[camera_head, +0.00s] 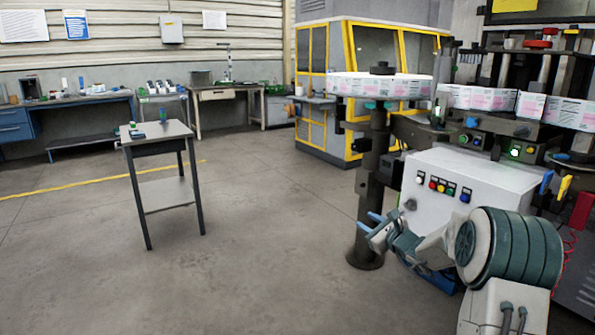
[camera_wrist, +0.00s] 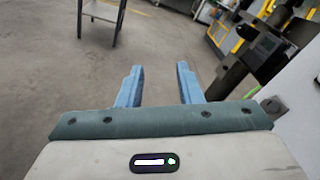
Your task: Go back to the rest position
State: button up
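My gripper (camera_head: 369,223) is at the lower right in the head view, low in front of the labeller's white control box. Its two blue fingers stand apart with nothing between them. The wrist view shows the same open gripper (camera_wrist: 160,88), with bare concrete floor beyond the fingertips. My arm reaches left from the lower right corner, with the gripper close to the labeller's dark column.
The reel labeller (camera_head: 455,182) fills the right side, with a dark column (camera_head: 372,180) and round base. A small grey table (camera_head: 158,133) stands left of centre. Workbenches line the back wall, and a yellow-framed booth (camera_head: 322,60) stands behind. The floor between is clear.

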jog(key=s+a+r+n+g+y+p, duration=0.1)
jog(key=s+a+r+n+g+p, duration=0.3)
jog(key=s, duration=0.3)
jog(key=s+a+r+n+g+p, duration=0.2)
jog(key=s+a+r+n, duration=0.2)
jog(key=s+a+n, duration=0.25)
jog(key=s+a+r+n+g+y+p, duration=0.1)
jog(key=s+a+r+n+g+p, duration=0.3)
jog(key=s, duration=0.3)
jog(key=s+d+r+n+h+p, duration=0.2)
jog(key=s+n+h+p, duration=0.1)
jog(key=s, duration=0.5)
jog(key=s+d+r+n+g+h+p, duration=0.1)
jog(key=s+d+r+n+h+p, duration=0.2)
jog(key=s, duration=0.5)
jog(key=s+d+r+n+g+h+p, duration=0.1)
jog(key=s+d+r+n+h+p, duration=0.1)
jog(key=s, duration=0.6)
jog(key=r+n+h+p, duration=0.1)
jog(key=n+p, duration=0.1)
jog(key=n, duration=0.1)
jog(key=shift+s+d+p, duration=0.15)
jog(key=shift+d+p, duration=0.05)
jog(key=shift+p, duration=0.15)
